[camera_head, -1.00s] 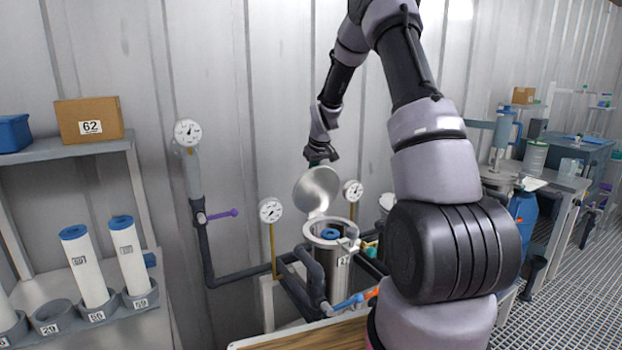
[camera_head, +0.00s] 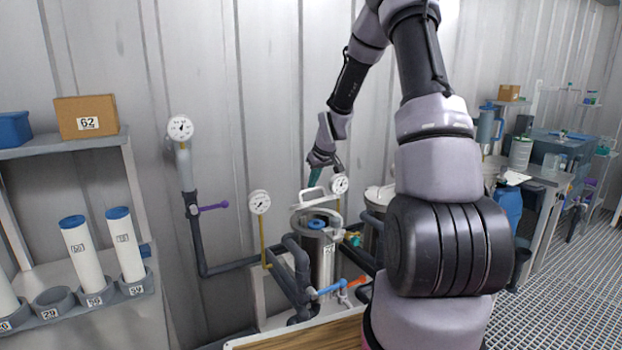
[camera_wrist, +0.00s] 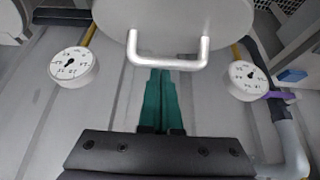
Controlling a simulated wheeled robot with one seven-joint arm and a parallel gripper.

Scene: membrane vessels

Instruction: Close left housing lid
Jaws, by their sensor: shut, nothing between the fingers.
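The left housing (camera_head: 325,262) is an upright steel cylinder with a blue-topped part (camera_head: 318,224) showing inside its open mouth. Its round steel lid (camera_head: 298,207) is raised at the back of the rim and tilted, seen nearly edge-on, with its handle on the upper side. In the wrist view the lid (camera_wrist: 180,18) fills the top middle, and its bar handle (camera_wrist: 167,62) crosses in front of the fingers. My gripper (camera_head: 314,178) is shut and empty, its green fingers (camera_wrist: 161,72) pointing at the lid's back beside the handle. Whether they touch it is unclear.
Pressure gauges stand left (camera_head: 260,203) and right (camera_head: 340,184) of the lid, close to my gripper. A second housing (camera_head: 378,196) stands to the right, partly behind my arm. Dark pipes and a blue-handled valve (camera_head: 328,289) are in front. A shelf with white cartridges (camera_head: 78,255) is at left.

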